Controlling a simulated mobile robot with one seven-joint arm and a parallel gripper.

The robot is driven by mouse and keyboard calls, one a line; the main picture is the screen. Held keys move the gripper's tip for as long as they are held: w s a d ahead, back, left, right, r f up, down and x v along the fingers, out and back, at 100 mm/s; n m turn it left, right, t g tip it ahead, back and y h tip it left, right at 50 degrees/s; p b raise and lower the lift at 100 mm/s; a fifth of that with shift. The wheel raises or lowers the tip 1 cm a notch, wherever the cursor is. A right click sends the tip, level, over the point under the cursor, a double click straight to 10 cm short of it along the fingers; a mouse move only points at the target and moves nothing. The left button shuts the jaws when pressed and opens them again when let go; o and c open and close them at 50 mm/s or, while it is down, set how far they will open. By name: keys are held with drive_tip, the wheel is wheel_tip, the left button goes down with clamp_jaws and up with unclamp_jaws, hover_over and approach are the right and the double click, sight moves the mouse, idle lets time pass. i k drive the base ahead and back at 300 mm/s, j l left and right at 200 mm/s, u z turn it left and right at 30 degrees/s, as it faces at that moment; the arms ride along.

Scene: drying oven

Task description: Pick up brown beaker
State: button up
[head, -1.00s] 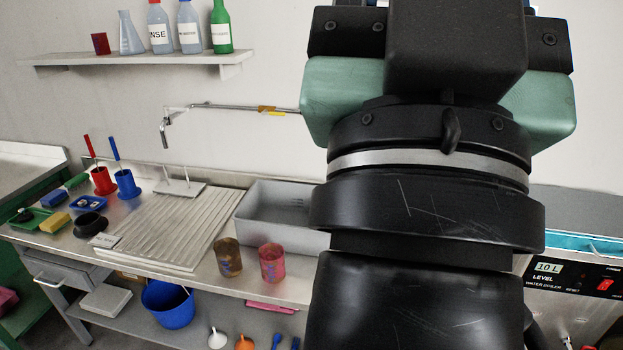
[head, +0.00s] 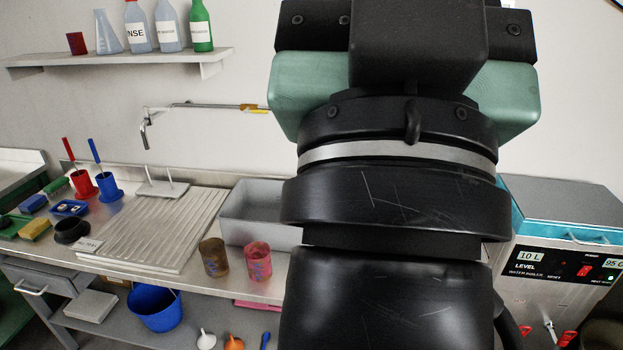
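The brown beaker (head: 214,258) stands upright near the front edge of the metal counter, left of my arm. A pink-red beaker (head: 257,263) stands close to its right, with a small gap between them. Both have blue marks on their sides. My arm fills the middle and right of the head view, with its black and green end part high in the picture. The fingers of my gripper do not show, so I cannot see whether it is open or shut.
A grey basin (head: 252,213) sits behind the beakers. A ribbed drainboard (head: 160,228) lies to their left. A water boiler (head: 560,262) stands to the right. A blue bucket (head: 154,308) is on the lower shelf. A wall shelf (head: 120,60) carries several bottles.

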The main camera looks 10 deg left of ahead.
sight(214, 258)
drive_tip(key=i+j+u, duration=0.5)
drive_tip(key=i+u, duration=0.15)
drive_tip(key=i, duration=0.3)
drive_tip(key=i+u, duration=0.35)
drive_tip(key=i, duration=0.15)
